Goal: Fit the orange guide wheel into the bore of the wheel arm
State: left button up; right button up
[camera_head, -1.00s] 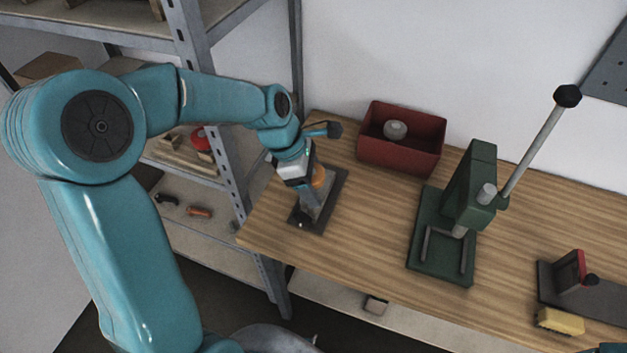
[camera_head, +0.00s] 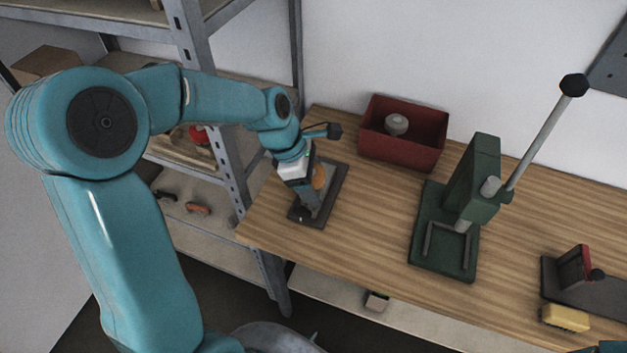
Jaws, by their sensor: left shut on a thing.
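The orange guide wheel (camera_head: 319,176) shows beside my left gripper (camera_head: 306,194), partly hidden by it. My left gripper is shut on the wheel and sits low over a dark base plate (camera_head: 335,185) at the left end of the bench. The grey wheel arm (camera_head: 324,205) stands on this plate, and the gripper hides much of it. The bore is hidden, so I cannot tell whether the wheel is in it or only beside it. My right gripper is not in view; only a small teal piece of mine shows at the bottom right corner.
A red bin (camera_head: 402,148) with a grey round part (camera_head: 396,124) stands at the back. A green lever press (camera_head: 462,205) stands mid-bench. At the right are a dark fixture (camera_head: 577,268) and a yellow block (camera_head: 565,318). A metal shelf (camera_head: 215,120) rises close to my left arm.

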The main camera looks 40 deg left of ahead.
pick_arm(q)
jog(key=shift+f+b, duration=0.65)
jog(key=shift+f, duration=0.45)
jog(key=o, duration=1.2)
jog(key=shift+w+f, duration=0.1)
jog(key=shift+f, duration=0.05)
